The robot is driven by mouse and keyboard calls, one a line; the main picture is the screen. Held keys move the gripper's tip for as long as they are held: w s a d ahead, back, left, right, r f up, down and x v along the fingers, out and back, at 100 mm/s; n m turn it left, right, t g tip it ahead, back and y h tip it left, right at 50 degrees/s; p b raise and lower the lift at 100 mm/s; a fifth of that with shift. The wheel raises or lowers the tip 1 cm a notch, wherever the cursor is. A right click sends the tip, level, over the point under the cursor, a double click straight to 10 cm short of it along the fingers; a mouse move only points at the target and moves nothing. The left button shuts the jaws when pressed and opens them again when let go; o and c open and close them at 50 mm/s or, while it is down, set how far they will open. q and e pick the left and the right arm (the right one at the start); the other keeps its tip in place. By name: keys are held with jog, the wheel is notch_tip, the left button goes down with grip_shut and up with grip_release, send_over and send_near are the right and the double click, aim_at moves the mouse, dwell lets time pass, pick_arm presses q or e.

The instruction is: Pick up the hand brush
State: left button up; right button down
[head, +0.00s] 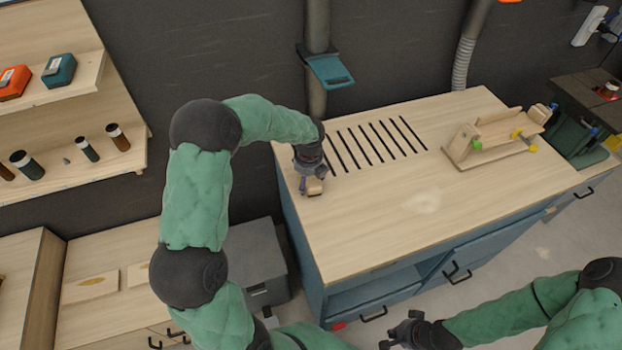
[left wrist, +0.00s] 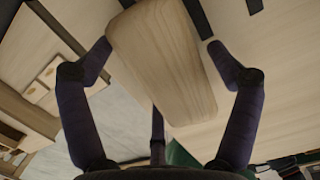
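The hand brush (head: 315,187) shows as a small pale wooden block near the left edge of the workbench top (head: 400,220). My left gripper (head: 312,178) points down right over it. In the left wrist view the brush's smooth wooden back (left wrist: 165,60) lies between the fingers of my left gripper (left wrist: 160,62). The left finger appears to be at the wood's edge, and a narrow gap shows by the right finger. The bristles are hidden. My right gripper (head: 402,331) is away from the brush, in front of the bench, with its fingers apart and nothing between them.
Dark slots (head: 375,142) cross the bench top behind the brush. A wooden jig (head: 495,138) with clamps stands at the right rear. The bench's front middle is clear. A grey bin (head: 245,262) stands left of the bench. Shelves (head: 70,160) hold bottles and boxes.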

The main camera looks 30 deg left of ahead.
pick_arm(q)
jog(key=c, duration=0.7)
jog(key=shift+r, duration=0.1)
jog(key=shift+r+p, duration=0.3)
jog(key=shift+r, duration=0.25)
notch_tip(320, 180, up, 2)
jog(key=shift+d+r+p, duration=0.1)
jog(key=shift+r+p, duration=0.15)
jog(key=shift+p, duration=0.25)
jog(key=s+d+r, duration=0.1)
jog(key=s+r+p, duration=0.1)
jog(key=r, duration=0.1)
jog(key=s+d+r, duration=0.1)
jog(key=r, duration=0.1)
jog(key=shift+s+d, duration=0.1)
jog(key=shift+d, duration=0.25)
jog(key=s+d+r+p, duration=0.1)
jog(key=s+d+r, duration=0.3)
jog(key=s+d, duration=0.2)
jog(key=shift+s+d+p, duration=0.15)
jog(key=shift+s+p, duration=0.2)
jog(key=shift+s, duration=0.35)
jog(key=shift+r, duration=0.1)
